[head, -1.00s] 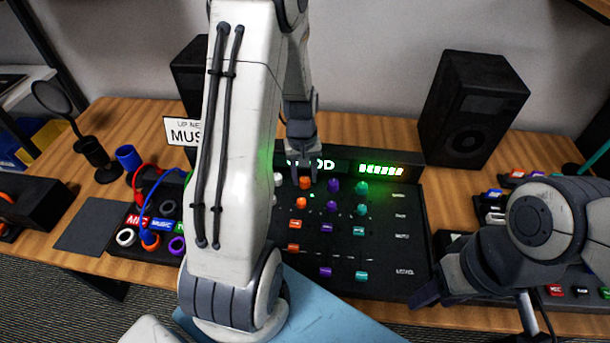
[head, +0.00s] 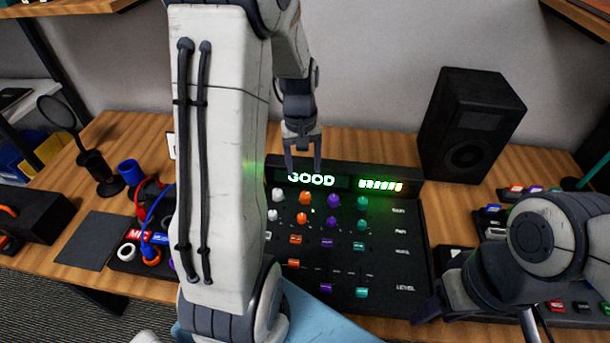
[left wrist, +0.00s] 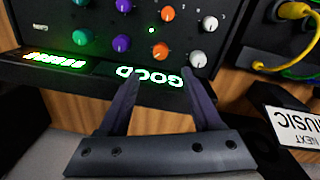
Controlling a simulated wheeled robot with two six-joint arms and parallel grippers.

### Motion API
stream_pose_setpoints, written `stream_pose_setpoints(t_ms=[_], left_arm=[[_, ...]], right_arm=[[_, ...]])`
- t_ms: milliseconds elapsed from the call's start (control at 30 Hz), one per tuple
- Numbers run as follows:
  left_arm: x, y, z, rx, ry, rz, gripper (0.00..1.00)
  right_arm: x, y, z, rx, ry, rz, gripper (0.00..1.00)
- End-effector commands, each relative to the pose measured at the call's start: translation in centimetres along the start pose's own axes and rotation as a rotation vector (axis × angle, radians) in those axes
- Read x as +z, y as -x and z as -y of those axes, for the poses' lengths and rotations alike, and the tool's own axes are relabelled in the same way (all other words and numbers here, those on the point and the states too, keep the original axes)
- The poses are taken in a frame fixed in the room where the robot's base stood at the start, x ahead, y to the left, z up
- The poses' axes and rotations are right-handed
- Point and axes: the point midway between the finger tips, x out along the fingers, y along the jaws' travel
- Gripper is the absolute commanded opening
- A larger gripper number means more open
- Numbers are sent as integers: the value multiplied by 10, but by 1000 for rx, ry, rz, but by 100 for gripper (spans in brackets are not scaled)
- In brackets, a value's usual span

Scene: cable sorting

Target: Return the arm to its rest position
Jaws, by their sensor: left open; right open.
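My left gripper (head: 303,165) is open and empty. In the head view it hangs in front of the display, above the rows of knobs on the black mixer (head: 412,262). In the left wrist view its two spread fingers (left wrist: 163,105) point toward the mixer (left wrist: 60,45), with nothing between them. The display (head: 312,180) reads GOOD in green, beside a lit level bar. My left arm's large white link hides the mixer's left side. My right gripper (head: 432,305) is open at the mixer's lower right corner, partly covered by its own arm.
A black speaker (head: 470,125) stands at the back right. On the left are a microphone (head: 62,115), a blue cup (head: 130,172), a dark mat (head: 92,240) and a cable box with coloured plugs (head: 125,255). A MUSIC sign (left wrist: 298,128) shows in the left wrist view.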

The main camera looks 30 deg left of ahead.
Motion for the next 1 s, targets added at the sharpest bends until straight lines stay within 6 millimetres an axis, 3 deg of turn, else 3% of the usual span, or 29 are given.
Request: stream_pose_setpoints(t_ms=[700,767,867,1000], left_arm=[[5,11,-6,1,-25,0,66],[16,18,-17,3,-76,-1,66],[51,36,-47,9,-231,-1,66],[130,67,-86,23,-548,4,66]], right_arm=[[0,2,0,0,0,0,50],[0,5,0,0,0,0,50],[-1,12,1,0,0,0,50],[-1,24,2,0,0,0,50]])
